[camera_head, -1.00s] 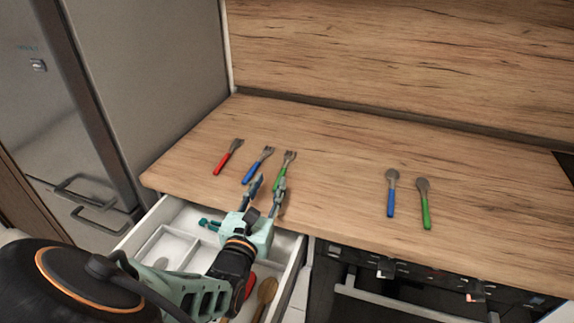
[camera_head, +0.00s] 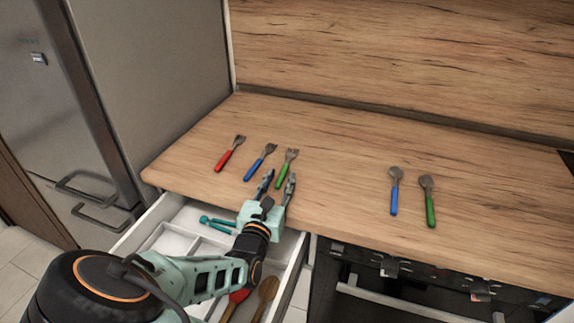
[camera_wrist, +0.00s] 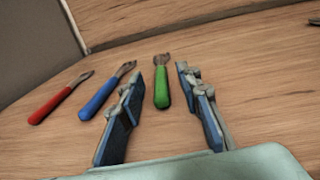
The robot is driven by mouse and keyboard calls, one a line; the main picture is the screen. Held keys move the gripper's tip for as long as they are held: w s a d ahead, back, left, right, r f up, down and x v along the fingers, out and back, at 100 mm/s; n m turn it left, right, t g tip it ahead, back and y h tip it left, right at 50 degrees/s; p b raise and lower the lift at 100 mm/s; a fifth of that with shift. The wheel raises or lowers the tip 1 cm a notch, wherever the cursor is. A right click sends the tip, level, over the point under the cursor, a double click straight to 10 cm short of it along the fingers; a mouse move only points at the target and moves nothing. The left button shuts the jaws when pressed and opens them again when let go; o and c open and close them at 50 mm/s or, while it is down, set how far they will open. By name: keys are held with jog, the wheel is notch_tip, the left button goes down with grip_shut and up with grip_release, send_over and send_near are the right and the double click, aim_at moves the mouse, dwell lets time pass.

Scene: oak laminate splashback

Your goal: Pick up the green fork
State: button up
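The green fork (camera_head: 286,168) lies on the wooden counter, the rightmost of three forks, its tines toward the back wall. My gripper (camera_head: 278,178) is open and empty just in front of its handle, over the counter's front part. In the wrist view, the green fork (camera_wrist: 161,87) shows between the two open fingers (camera_wrist: 170,72), nearer the left one, with its handle toward me. The fingers do not appear to touch it. The blue fork (camera_head: 260,162) and the red fork (camera_head: 229,154) lie to its left.
A blue-handled spoon (camera_head: 394,190) and a green-handled spoon (camera_head: 429,200) lie farther right on the counter (camera_head: 335,180). Below my gripper, an open white drawer (camera_head: 165,212) holds several utensils. A tall fridge (camera_head: 165,90) stands at left.

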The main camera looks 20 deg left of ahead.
jog(key=shift+w, duration=0.1)
grip_shut()
jog(key=shift+r, duration=0.1)
dwell(0.3)
